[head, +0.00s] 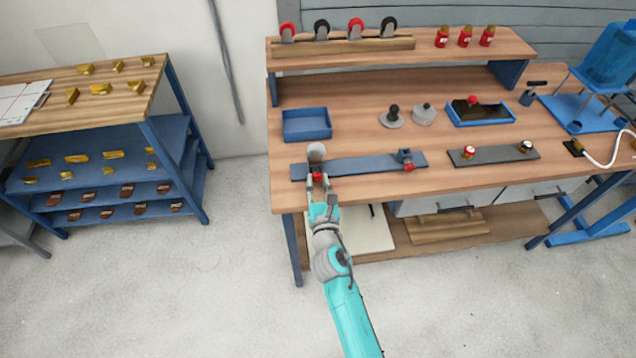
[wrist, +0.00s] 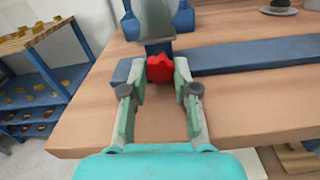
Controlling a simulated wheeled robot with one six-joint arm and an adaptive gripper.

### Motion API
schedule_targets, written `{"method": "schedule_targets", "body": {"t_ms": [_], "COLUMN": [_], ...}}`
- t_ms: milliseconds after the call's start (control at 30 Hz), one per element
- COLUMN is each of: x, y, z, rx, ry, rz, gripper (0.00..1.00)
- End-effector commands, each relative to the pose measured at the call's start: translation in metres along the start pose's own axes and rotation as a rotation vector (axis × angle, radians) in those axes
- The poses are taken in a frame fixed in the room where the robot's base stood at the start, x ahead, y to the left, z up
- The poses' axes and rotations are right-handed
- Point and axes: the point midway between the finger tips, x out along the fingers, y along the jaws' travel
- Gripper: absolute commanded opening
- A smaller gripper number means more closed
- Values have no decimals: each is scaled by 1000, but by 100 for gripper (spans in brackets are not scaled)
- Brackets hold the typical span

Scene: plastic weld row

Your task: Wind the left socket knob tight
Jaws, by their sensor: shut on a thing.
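The left socket knob (head: 317,176) is red and lobed, at the front of the left socket on a dark blue bar. In the wrist view the knob (wrist: 160,69) sits between my fingertips. My gripper (head: 318,182) reaches in from the front of the bench and is shut on the knob; in the wrist view my gripper (wrist: 160,75) has a finger on each side of it. A grey rounded piece (head: 316,153) stands in the left socket. The right socket (head: 405,156) has its own red knob (head: 409,167). The left knob's thread is hidden.
The blue bar (head: 360,165) lies near the bench's front edge. A blue tray (head: 307,124) is behind it. To the right are a dark plate (head: 493,155) with two small knobs and a blue tray (head: 481,121). A shelf rack (head: 110,160) stands left.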

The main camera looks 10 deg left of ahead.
Motion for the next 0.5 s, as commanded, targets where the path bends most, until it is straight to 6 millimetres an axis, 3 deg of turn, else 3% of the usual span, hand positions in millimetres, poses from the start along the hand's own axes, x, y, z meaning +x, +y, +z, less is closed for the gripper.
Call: {"method": "schedule_targets", "body": {"t_ms": [167,500], "x": [0,0], "y": [0,0], "z": [0,0], "rx": [66,358], "ry": [0,0], "rz": [0,0], "gripper": [0,0]}}
